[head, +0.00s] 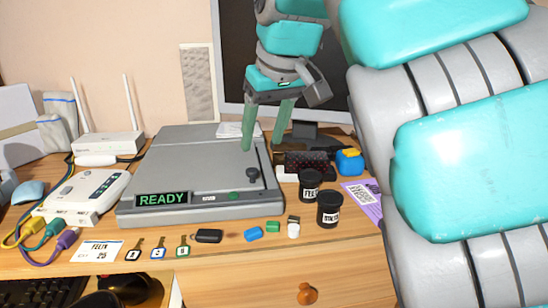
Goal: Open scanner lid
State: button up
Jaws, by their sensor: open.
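The grey scanner (150,212) stands on the desk, with a green READY display on its front. Its flat grey lid (185,165) lies down, shut. A small dark knob (253,174) sits near the lid's front right corner. My gripper (262,144) points down with its two green fingers spread and nothing between them. In the picture it appears over the lid's right edge, behind the knob. I cannot tell if the fingertips touch anything.
Black film cans (329,208) and a blue-yellow item (349,162) stand right of the scanner. A white router (107,143) and a white box with cables (88,192) are left. Keys, small sticks and an orange pawn (306,293) lie in front. My arm hides the right side.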

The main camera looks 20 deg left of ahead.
aim_at(252, 170)
jog(key=shift+a+x, duration=0.15)
jog(key=shift+x, duration=1.8)
jog(key=shift+a+x, duration=0.2)
jog(key=shift+x, duration=1.7)
jog(key=shift+c, duration=0.4)
grip_shut()
